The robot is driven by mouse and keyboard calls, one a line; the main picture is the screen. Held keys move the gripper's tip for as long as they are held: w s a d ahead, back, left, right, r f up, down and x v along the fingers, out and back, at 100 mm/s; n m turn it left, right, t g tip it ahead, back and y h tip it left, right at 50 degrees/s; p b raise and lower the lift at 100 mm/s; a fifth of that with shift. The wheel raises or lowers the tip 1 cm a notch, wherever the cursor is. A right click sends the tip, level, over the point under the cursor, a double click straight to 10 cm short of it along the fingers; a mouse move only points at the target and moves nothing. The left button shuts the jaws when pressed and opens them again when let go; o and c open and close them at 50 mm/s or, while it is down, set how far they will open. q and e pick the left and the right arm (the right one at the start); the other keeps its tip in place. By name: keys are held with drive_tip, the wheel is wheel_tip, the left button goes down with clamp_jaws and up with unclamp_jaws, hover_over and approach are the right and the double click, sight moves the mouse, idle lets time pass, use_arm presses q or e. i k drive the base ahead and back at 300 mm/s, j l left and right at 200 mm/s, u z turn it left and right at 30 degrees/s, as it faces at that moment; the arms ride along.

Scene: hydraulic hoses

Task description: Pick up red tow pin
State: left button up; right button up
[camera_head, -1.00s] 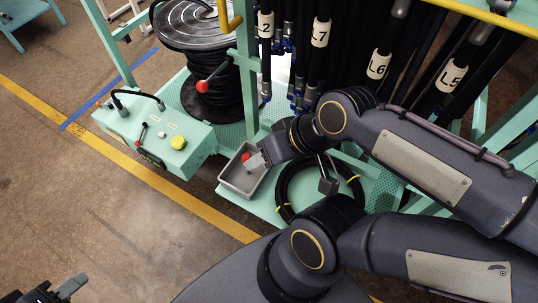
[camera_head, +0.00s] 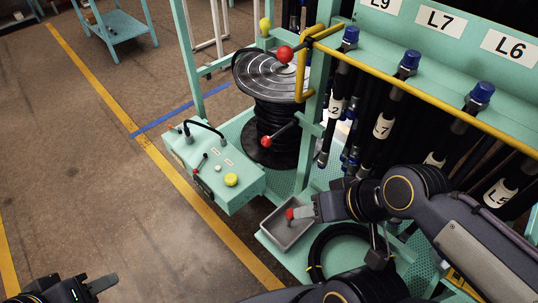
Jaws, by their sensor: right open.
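The red tow pin (camera_head: 289,214) stands in a small grey tray (camera_head: 270,226) on the mint-green rack base; its red head shows and its lower part is hard to make out. My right gripper (camera_head: 296,213) comes in from the right over the tray, with its jaws open right at the pin's head. I cannot tell whether a finger touches it. My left gripper (camera_head: 103,284) is low at the bottom left edge, over the floor and far from the tray; its jaw gap is not clear.
A mint-green pump box (camera_head: 215,170) with a yellow button stands left of the tray. A hose reel (camera_head: 270,85) with red-knobbed levers stands behind. A black hose coil (camera_head: 318,262) lies right of the tray. Labelled hoses (camera_head: 382,125) hang at the right.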

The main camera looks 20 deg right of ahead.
sight(290, 212)
drive_tip(key=i+j, duration=0.25)
drive_tip(key=i, duration=0.2)
drive_tip(key=i+j, duration=0.3)
drive_tip(key=i+z, duration=0.1)
drive_tip(key=z, duration=0.35)
drive_tip(key=i+j+z, duration=0.1)
drive_tip(key=z, duration=0.35)
drive_tip(key=i+j+z, duration=0.1)
drive_tip(key=j+z, duration=0.15)
drive_tip(key=z, duration=0.2)
drive_tip(key=j+z, duration=0.15)
drive_tip(key=z, duration=0.8)
drive_tip(key=i+j, duration=0.05)
